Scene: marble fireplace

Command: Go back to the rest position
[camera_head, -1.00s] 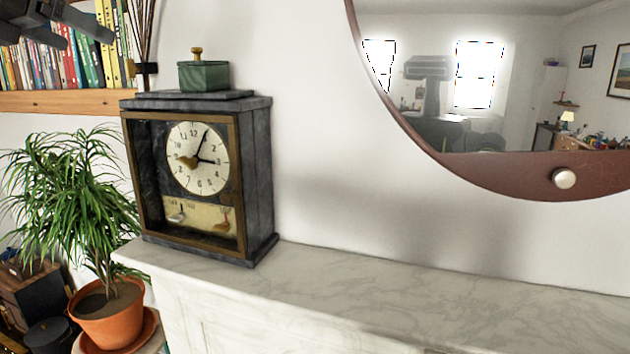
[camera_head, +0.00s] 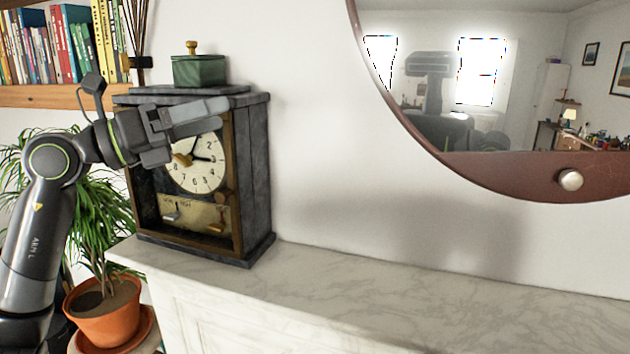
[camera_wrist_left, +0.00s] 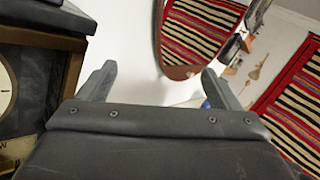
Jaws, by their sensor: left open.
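My left gripper (camera_head: 205,118) is in front of the upper part of the dark mantel clock in the head view and covers part of its dial. In the left wrist view the fingers of my left gripper (camera_wrist_left: 160,85) stand wide apart with nothing between them. The mantel clock (camera_head: 257,180) stands upright on the marble mantel, and its edge shows at the left of the left wrist view (camera_wrist_left: 35,85). I cannot tell from the head view how far the gripper is from the clock. My right gripper is not in view.
A green box (camera_head: 200,71) with a brass knob sits on the clock. The marble mantel (camera_head: 400,300) is bare to the right. A round mirror (camera_head: 500,170) hangs above it. A potted plant (camera_head: 105,315) stands at lower left, partly behind my arm. A bookshelf (camera_head: 50,95) is at upper left.

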